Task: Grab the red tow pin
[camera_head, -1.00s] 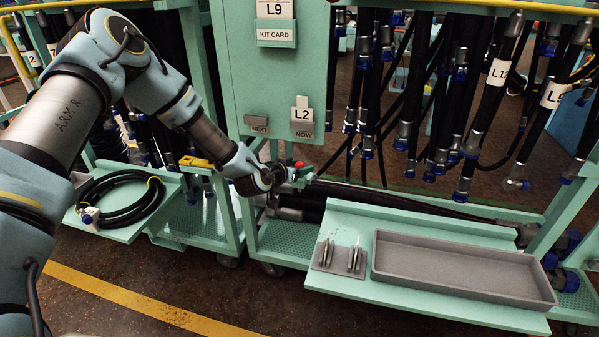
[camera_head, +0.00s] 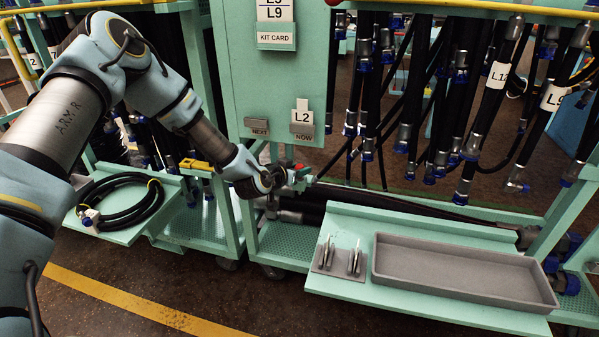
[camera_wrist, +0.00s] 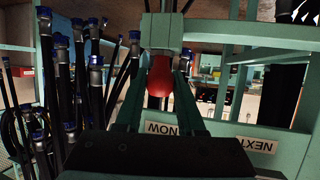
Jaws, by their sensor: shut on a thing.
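The red tow pin (camera_wrist: 160,76) shows as a rounded red knob in the middle of the wrist view, just below a teal upright part of the cart. In the head view a small bit of its red (camera_head: 299,167) shows at my gripper's tip. The lower part of the pin is hidden by the teal part.
The teal panel (camera_head: 270,95) with its cards stands just above my gripper. A grey tray (camera_head: 465,270) and a small holder with metal pieces (camera_head: 338,262) sit on the shelf at right. Hoses hang behind. A coiled black hose (camera_head: 125,200) lies on the left shelf.

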